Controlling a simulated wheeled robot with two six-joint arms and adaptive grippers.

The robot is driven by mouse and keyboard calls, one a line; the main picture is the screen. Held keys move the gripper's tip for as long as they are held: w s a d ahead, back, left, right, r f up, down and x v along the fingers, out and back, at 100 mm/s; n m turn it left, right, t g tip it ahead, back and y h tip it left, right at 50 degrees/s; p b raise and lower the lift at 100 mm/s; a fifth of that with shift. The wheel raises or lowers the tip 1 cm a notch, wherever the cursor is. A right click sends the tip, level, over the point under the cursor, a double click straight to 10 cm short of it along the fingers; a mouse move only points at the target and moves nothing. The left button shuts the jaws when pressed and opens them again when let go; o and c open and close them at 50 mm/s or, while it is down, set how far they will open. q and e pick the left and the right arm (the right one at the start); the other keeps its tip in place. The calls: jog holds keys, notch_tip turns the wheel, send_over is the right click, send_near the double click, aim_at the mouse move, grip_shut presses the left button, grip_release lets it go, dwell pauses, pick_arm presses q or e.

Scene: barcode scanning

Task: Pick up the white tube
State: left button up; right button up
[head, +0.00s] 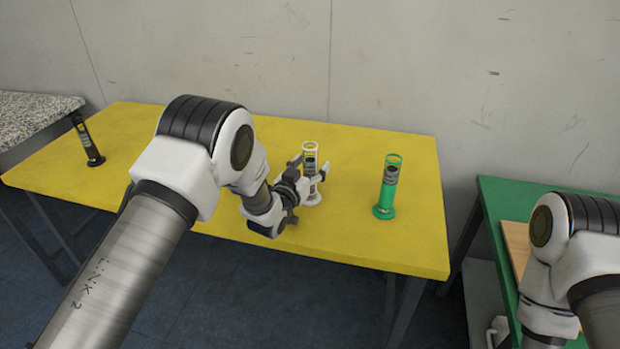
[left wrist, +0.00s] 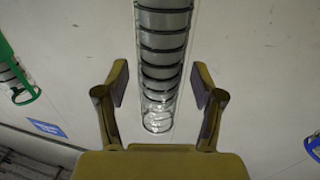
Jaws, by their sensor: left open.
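The white tube (head: 310,151) stands upright on the yellow table, with a white top ring, a white base and a dark band inside. My left gripper (head: 313,170) is open at the tube, with its fingers around or just beside the middle of it. In the left wrist view the tube (left wrist: 163,45) looks clear and grey with dark rings, and it lies between the two open fingers of the left gripper (left wrist: 160,82), with gaps on both sides. My right gripper is out of view; only part of that arm shows.
A green tube (head: 387,187) stands to the right on the yellow table (head: 420,236). A black tube (head: 87,140) stands at the far left. A green table (head: 495,207) is at the right, beside my right arm. A grey wall (head: 400,60) rises behind.

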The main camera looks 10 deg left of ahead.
pick_arm(q)
grip_shut()
jog(key=shift+r, duration=0.1)
